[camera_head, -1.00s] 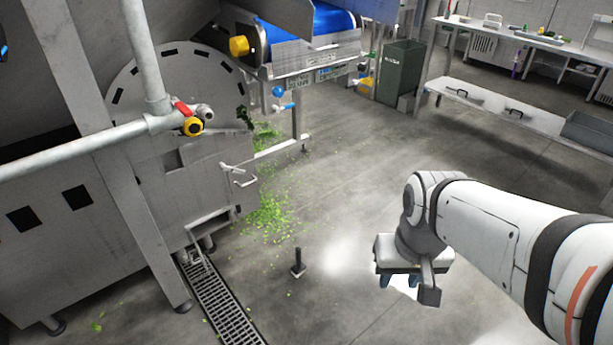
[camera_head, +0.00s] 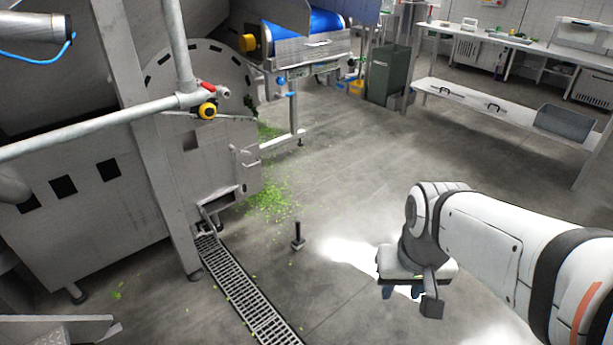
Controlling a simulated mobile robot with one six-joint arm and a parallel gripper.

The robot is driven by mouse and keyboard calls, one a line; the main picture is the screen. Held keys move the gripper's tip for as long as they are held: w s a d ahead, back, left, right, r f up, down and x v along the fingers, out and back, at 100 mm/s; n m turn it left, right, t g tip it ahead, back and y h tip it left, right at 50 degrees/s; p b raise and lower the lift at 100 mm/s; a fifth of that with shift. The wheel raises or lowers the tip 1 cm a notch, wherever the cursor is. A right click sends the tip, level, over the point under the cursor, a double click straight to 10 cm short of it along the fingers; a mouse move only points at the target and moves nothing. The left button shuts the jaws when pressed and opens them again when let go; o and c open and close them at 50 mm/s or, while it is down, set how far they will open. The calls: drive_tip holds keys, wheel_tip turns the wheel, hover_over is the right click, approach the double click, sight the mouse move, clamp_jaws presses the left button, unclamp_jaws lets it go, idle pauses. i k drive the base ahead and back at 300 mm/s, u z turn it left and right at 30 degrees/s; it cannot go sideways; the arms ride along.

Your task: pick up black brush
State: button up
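A small black upright object with a short handle and a flat foot, which looks like the black brush (camera_head: 297,238), stands on the grey floor just left of the picture's middle. It is small in view, so its bristles cannot be made out. My gripper (camera_head: 402,292) hangs at the lower right, pointing down, to the right of the brush and clearly apart from it. Its two dark bluish fingertips show below the white gripper body with a gap between them. Nothing shows between them.
A large grey washing machine (camera_head: 95,215) on legs fills the left. A floor drain grate (camera_head: 243,290) runs left of the brush. Green leaf scraps (camera_head: 268,197) lie behind it. A steel bench (camera_head: 500,108) and a green bin (camera_head: 388,72) stand farther back. The middle floor is clear.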

sight(299, 241)
drive_tip(key=z, duration=0.3)
drive_tip(key=k, duration=0.1)
drive_tip(key=u, duration=0.6)
drive_tip(key=i, duration=0.55)
drive_tip(key=u, duration=0.45)
drive_tip(key=i, duration=1.55)
drive_tip(key=z, duration=0.55)
